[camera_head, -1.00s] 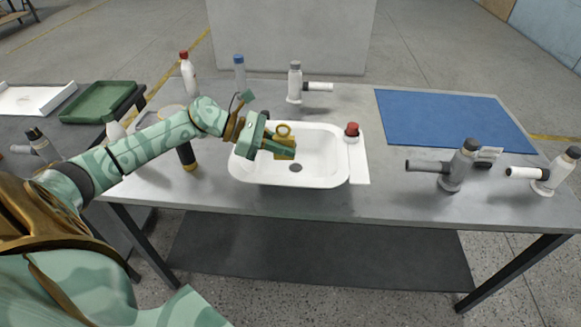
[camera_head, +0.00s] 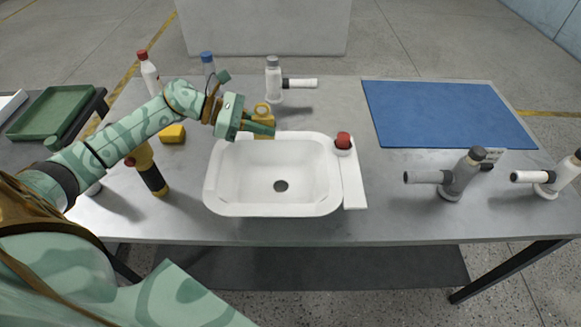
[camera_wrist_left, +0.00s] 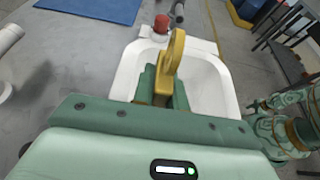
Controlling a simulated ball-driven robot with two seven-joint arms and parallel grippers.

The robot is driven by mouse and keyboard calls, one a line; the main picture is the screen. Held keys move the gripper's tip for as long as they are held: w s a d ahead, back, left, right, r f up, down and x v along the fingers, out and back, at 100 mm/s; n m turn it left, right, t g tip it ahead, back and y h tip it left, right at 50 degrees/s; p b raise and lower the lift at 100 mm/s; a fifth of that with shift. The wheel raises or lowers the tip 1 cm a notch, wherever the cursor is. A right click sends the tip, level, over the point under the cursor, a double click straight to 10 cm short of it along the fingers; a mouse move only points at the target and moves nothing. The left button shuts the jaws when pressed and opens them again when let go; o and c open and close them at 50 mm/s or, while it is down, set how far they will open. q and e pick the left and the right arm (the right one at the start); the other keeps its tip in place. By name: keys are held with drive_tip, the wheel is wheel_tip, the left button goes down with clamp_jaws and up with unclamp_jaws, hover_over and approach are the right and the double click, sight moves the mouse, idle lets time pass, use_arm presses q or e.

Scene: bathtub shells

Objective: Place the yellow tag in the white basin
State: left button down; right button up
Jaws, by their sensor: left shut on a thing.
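The white basin (camera_head: 272,205) sits on the grey table in the head view, with a dark drain in its floor. My left gripper (camera_head: 262,127) is shut on the yellow tag (camera_head: 262,110), whose ring points up. In the head view they overlap the basin's back rim. In the left wrist view the yellow tag (camera_wrist_left: 174,58) stands up between the green fingers, and the white basin (camera_wrist_left: 212,85) shows behind it. The lower part of the tag is hidden by the fingers.
A red-capped piece (camera_head: 343,142) stands on the basin's right ledge. A blue mat (camera_head: 445,113) lies at the back right. Grey and white bottles with side handles stand right and behind. A black and yellow tool (camera_head: 150,172) and a yellow block (camera_head: 172,133) are left of the basin.

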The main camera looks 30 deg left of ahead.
use_arm(q)
drive_tip(key=d+f, duration=0.2)
drive_tip(key=d, duration=0.1)
drive_tip(key=d+f, duration=0.5)
drive_tip(key=d, duration=0.2)
drive_tip(key=shift+s+f, duration=0.1)
drive_tip(key=shift+f, duration=0.2)
drive_tip(key=f, duration=0.2)
drive_tip(key=f+b, duration=0.1)
drive_tip(key=shift+d+f, duration=0.25)
drive_tip(key=shift+f, duration=0.1)
use_arm(e)
drive_tip(key=shift+s+f, duration=0.3)
use_arm(q)
drive_tip(key=shift+f, duration=0.1)
drive_tip(key=c, duration=1.4)
unclamp_jaws()
use_arm(e)
drive_tip(key=shift+d+f, duration=0.15)
drive_tip(key=shift+d, duration=0.05)
